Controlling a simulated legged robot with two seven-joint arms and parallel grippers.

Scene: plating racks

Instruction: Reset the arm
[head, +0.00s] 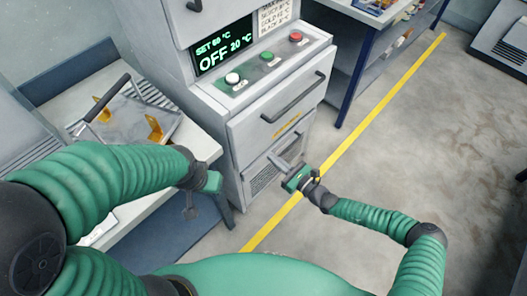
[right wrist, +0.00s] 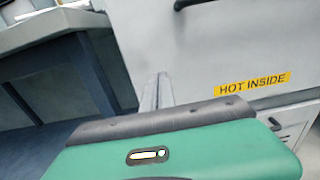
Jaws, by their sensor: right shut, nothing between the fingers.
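My right gripper (head: 284,163) is in front of the lower part of the grey oven cabinet, over the floor near the yellow line. Its two grey fingers are together and empty. In the right wrist view the closed fingers (right wrist: 155,92) point at the cabinet front, with my green gripper body below them. My left arm comes in from the left in the head view. Its green wrist end shows over the front edge of the left table, but its fingers are hidden.
The oven cabinet (head: 258,128) has a display reading OFF, three buttons and a drawer handle (head: 292,98). A "HOT INSIDE" label (right wrist: 252,84) is on its front. A rack with orange parts (head: 126,118) stands on the left table (head: 203,148). A blue-legged bench (head: 358,75) is behind.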

